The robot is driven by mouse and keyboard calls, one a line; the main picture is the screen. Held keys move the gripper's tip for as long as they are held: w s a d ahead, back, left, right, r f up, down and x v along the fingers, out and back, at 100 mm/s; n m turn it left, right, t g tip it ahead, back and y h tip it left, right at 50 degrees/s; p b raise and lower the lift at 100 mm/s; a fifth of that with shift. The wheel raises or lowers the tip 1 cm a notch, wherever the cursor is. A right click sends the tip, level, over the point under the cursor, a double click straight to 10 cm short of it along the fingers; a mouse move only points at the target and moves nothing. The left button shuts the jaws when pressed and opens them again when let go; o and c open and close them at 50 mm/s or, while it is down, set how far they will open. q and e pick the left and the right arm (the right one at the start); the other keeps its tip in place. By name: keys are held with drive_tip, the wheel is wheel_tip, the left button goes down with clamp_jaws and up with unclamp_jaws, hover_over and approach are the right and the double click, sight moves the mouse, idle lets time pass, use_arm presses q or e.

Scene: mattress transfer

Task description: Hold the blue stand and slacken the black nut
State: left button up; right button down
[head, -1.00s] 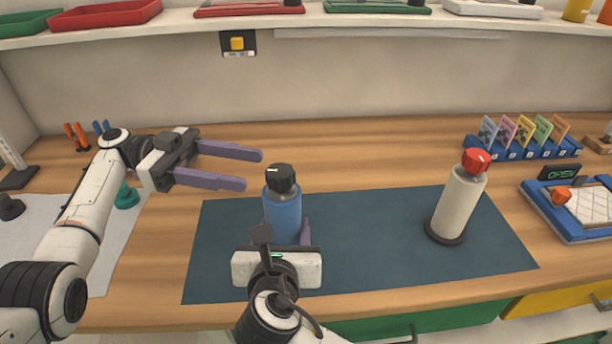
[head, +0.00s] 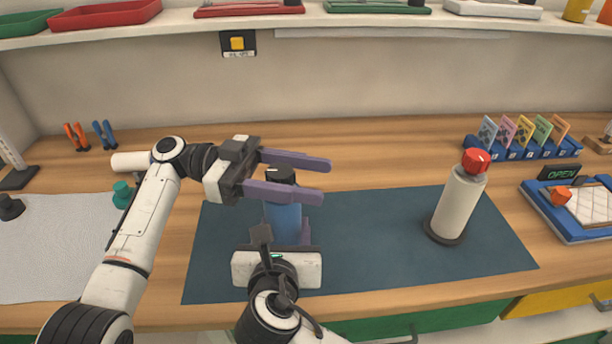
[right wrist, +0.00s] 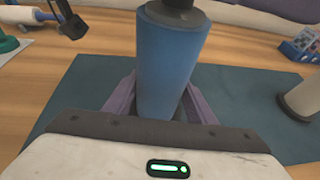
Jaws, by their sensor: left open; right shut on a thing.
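The blue stand (head: 283,222) is an upright blue cylinder on the dark mat, with the black nut (head: 281,175) on its top. My right gripper (right wrist: 160,105) is shut on the blue stand low on its body; the stand also fills the middle of the right wrist view (right wrist: 168,62). My left gripper (head: 326,180) is open and empty at the height of the nut. In the head view its two purple fingers lie across the nut, one behind and one in front, and partly hide it. I cannot tell whether they touch it.
A white stand with a red nut (head: 458,200) stands on the right of the dark mat (head: 370,250). A blue card rack (head: 525,149) and a blue tray (head: 560,225) are at the right. Pliers (head: 90,136) and a teal piece (head: 122,195) are at the left.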

sight(291, 169)
use_arm(q)
drive_tip(key=c, duration=1)
drive_tip(key=shift+c, duration=0.2)
drive_tip(key=shift+w, duration=0.1)
drive_tip(key=shift+w+a+n+t+y, duration=0.15)
drive_tip(key=shift+w+n+t, duration=0.4)
drive_tip(key=shift+n+t, duration=1.35)
drive_tip(key=shift+w+n+t+y, duration=0.4)
drive_tip(key=shift+n+t, duration=0.7)
drive_tip(key=shift+t, duration=1.6)
drive_tip(key=shift+w+a+n+t+y, duration=0.1)
drive_tip(key=shift+w+n+t, duration=0.55)
drive_tip(key=shift+n+t, duration=1.25)
drive_tip(key=shift+m+t, duration=0.3)
drive_tip(key=shift+t, duration=0.1)
drive_tip(key=o, duration=1)
drive_tip(key=shift+d, duration=0.1)
